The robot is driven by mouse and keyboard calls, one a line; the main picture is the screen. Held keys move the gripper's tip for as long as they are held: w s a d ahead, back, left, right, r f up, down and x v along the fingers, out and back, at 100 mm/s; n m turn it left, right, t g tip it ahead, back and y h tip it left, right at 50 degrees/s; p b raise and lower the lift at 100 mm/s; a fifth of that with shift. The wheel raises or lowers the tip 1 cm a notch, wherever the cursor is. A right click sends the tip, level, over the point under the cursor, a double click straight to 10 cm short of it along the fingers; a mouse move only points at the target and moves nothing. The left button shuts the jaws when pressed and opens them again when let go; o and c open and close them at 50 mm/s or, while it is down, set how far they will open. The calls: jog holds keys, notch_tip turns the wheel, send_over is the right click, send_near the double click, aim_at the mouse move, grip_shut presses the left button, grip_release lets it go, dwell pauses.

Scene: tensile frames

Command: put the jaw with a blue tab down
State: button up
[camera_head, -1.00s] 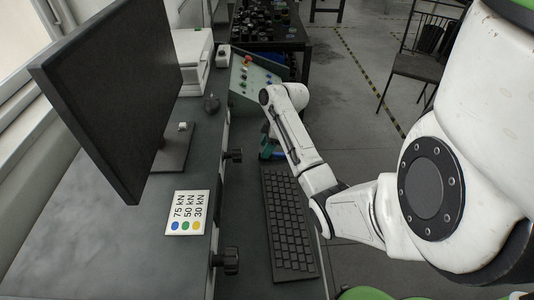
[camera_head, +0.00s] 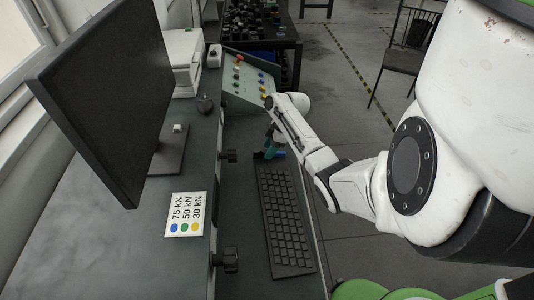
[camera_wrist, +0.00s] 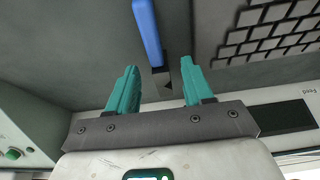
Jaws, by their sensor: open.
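My gripper (camera_wrist: 155,92) is open, with two teal fingers spread apart in the wrist view. In the head view the gripper (camera_head: 270,153) is low over the dark bench, just beyond the keyboard's far end, partly hidden by my arm. A long blue tab (camera_wrist: 148,32) shows in the wrist view, reaching from the top edge down toward the gap between the fingers. A small dark jaw part (camera_wrist: 160,83) shows at its lower end, between the fingertips. No finger visibly touches it. The jaw cannot be made out in the head view.
A black keyboard (camera_head: 284,222) lies on the bench near the gripper. A sloped button panel (camera_head: 250,80) stands beyond it. Dark knobs (camera_head: 226,260) stick out along the ledge.

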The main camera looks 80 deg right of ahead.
jog(key=shift+x, duration=1.3)
jog(key=shift+c, duration=0.4)
grip_shut()
jog(key=shift+r, duration=0.1)
